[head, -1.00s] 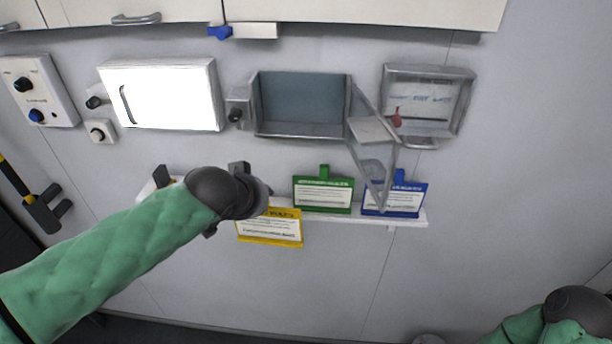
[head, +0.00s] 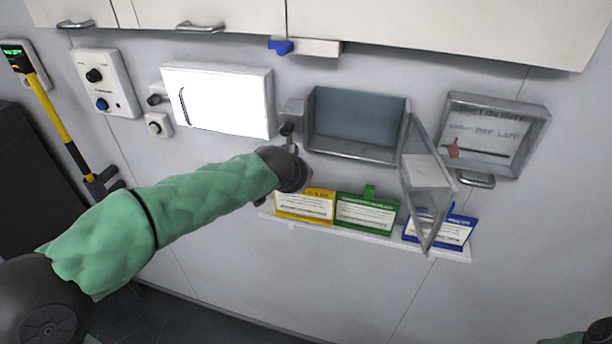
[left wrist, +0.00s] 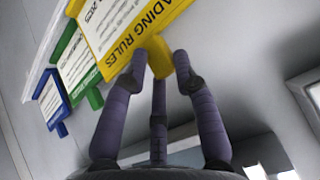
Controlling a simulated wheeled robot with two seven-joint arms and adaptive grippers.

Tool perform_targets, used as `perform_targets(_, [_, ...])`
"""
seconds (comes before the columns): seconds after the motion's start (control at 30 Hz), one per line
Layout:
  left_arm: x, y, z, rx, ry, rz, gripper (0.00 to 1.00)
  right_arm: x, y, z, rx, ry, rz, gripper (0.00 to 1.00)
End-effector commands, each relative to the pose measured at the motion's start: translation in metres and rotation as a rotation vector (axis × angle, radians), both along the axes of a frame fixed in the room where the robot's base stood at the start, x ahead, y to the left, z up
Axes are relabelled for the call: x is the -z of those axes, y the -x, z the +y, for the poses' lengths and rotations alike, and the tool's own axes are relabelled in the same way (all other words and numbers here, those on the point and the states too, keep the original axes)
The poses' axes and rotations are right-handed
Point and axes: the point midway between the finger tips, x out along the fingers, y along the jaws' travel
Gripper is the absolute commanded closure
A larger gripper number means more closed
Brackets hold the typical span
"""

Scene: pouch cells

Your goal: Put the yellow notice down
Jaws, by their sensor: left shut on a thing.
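The yellow notice (head: 305,206) is a framed card with a tab on top. It stands level with the green notice, close to its left side, at the left part of the white wall shelf (head: 380,240). My left gripper (head: 290,192) reaches it from the upper left. In the left wrist view my left gripper (left wrist: 160,72) is shut on the tab of the yellow notice (left wrist: 122,32), with fingers on both sides. I cannot tell whether its lower edge touches the shelf.
The green notice (head: 366,213) and the blue notice (head: 440,231) stand on the shelf to the right. An open clear door (head: 425,190) hangs from the grey wall box (head: 358,122) in front of the blue notice. A white panel (head: 218,100) is at upper left.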

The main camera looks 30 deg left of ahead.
Motion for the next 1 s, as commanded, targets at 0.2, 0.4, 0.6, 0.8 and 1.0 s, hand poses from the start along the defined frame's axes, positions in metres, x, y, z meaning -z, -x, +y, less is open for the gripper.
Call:
perform_targets(0.2, [0.006, -0.013, 0.003, -0.001, 0.001, 0.0, 1.0, -0.002, 0.0, 0.0, 0.0, 0.0, 0.0, 0.54])
perform_targets(0.4, [0.023, -0.032, 0.008, -0.002, 0.0, 0.001, 1.0, -0.006, 0.0, 0.0, 0.0, 0.0, 0.0, 0.54])
perform_targets(0.6, [0.025, -0.033, 0.008, -0.001, 0.001, -0.001, 1.0, -0.006, 0.0, 0.0, 0.0, 0.0, 0.0, 0.54])
perform_targets(0.8, [0.026, -0.033, 0.008, -0.001, 0.001, 0.0, 0.47, -0.005, 0.0, 0.0, 0.0, 0.0, 0.0, 0.54])
perform_targets(1.0, [0.025, -0.033, 0.008, -0.001, 0.001, -0.001, 0.47, -0.006, 0.0, 0.0, 0.0, 0.0, 0.0, 0.54])
